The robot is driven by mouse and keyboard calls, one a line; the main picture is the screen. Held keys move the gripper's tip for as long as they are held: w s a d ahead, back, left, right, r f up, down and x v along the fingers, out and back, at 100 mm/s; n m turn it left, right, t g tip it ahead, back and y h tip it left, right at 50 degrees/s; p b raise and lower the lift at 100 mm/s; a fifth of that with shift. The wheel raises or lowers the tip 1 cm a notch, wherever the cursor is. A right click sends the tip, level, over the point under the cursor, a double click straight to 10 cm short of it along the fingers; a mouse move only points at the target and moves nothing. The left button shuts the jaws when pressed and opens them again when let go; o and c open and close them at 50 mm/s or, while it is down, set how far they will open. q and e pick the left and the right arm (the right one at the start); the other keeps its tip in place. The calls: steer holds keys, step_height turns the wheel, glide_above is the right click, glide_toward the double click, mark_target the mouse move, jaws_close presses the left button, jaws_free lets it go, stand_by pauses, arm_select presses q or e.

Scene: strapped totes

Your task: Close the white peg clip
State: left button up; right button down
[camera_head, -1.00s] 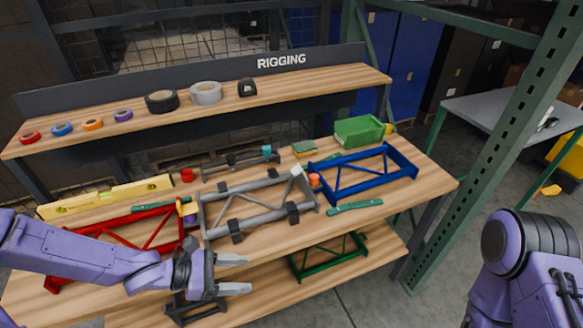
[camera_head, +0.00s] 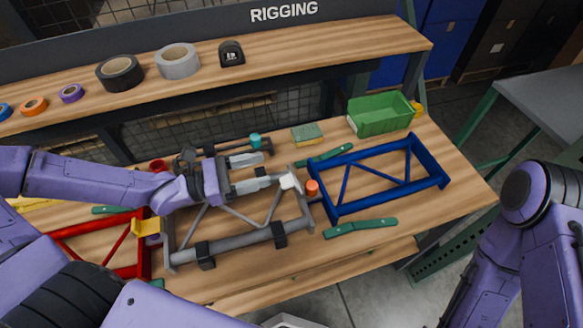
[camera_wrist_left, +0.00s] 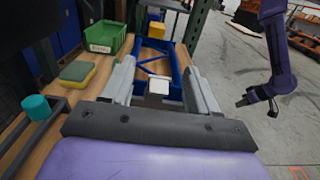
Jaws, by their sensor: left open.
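The small white peg clip (camera_head: 290,181) sits at the upper right corner of the grey frame (camera_head: 240,239). It shows as a white block (camera_wrist_left: 159,86) in the left wrist view, between the fingers; whether its flap is raised I cannot tell. My left gripper (camera_head: 270,168) is open above the frame's far side, its fingertips close to the clip and pointing right. In the left wrist view my right gripper (camera_wrist_left: 258,99) hangs away to the right, small and dark; its jaws are unclear.
An orange clip (camera_head: 312,187) and the blue frame (camera_head: 350,208) stand just right. A red frame (camera_head: 100,239) with a yellow clip (camera_head: 146,227) lies left. A teal piece (camera_head: 255,140), a sponge (camera_head: 306,134) and a green bin (camera_head: 380,116) lie behind. Teal-green tools lie beside the blue frame.

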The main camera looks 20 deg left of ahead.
mark_target(285, 181)
arm_select(q)
step_height(285, 181, down, 7)
steer(key=s+b, duration=0.2)
steer(key=b, duration=0.1)
steer(key=b+x, duration=0.1)
steer(key=x, duration=0.2)
steer(key=b+x, duration=0.1)
steer(key=x, duration=0.3)
steer(key=shift+w+d+r, duration=0.1)
steer(key=shift+w+r, duration=0.1)
steer(key=shift+w, duration=0.35)
arm_select(e)
steer(key=f, duration=0.2)
steer(key=s+f, duration=0.1)
steer(key=f, duration=0.2)
steer(key=shift+f, duration=0.15)
arm_select(q)
steer(key=c, duration=0.9)
